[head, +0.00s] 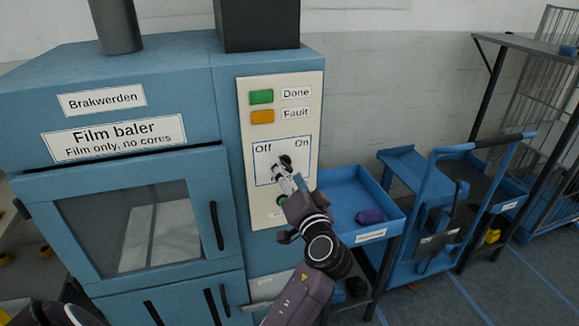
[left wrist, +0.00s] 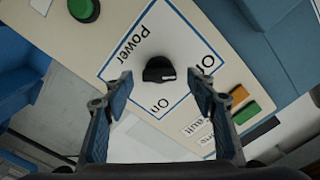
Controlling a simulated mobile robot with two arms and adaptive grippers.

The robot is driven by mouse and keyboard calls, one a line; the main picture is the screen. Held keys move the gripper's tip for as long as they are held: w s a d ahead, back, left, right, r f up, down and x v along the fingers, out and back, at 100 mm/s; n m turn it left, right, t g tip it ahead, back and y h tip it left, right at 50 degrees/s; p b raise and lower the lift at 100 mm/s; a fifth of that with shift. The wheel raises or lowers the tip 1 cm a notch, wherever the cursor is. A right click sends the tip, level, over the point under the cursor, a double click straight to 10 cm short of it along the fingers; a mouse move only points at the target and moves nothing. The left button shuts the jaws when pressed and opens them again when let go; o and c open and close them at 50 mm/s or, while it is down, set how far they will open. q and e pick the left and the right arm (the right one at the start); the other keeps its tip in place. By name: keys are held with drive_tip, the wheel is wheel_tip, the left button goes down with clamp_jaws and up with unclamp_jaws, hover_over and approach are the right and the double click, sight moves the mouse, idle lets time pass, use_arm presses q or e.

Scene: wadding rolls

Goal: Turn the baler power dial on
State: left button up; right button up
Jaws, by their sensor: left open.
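The power dial (left wrist: 158,69) is a black knob on a cream panel, inside a blue-outlined square lettered Power, Off and On. In the head view the dial (head: 286,160) is partly covered by my left gripper (head: 283,172). The left wrist view shows my left gripper (left wrist: 160,82) open, with one finger on each side of the dial and gaps between. Whether the tips reach its depth is hard to tell. My right gripper is not in view.
The blue film baler (head: 225,165) carries the panel, with a green Done light (head: 261,97), an orange Fault light (head: 262,116) and a green button (left wrist: 83,9). A blue tray (head: 350,180) holding a purple item (head: 369,216) and a blue cart (head: 405,260) stand right.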

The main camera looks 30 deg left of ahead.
use_arm(q)
drive_tip(key=shift+x, duration=0.9)
drive_tip(key=shift+w, duration=0.1)
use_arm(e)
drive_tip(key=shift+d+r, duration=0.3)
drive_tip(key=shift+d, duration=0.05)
use_arm(q)
drive_tip(key=shift+c, duration=0.4)
drive_tip(key=c, duration=1.1)
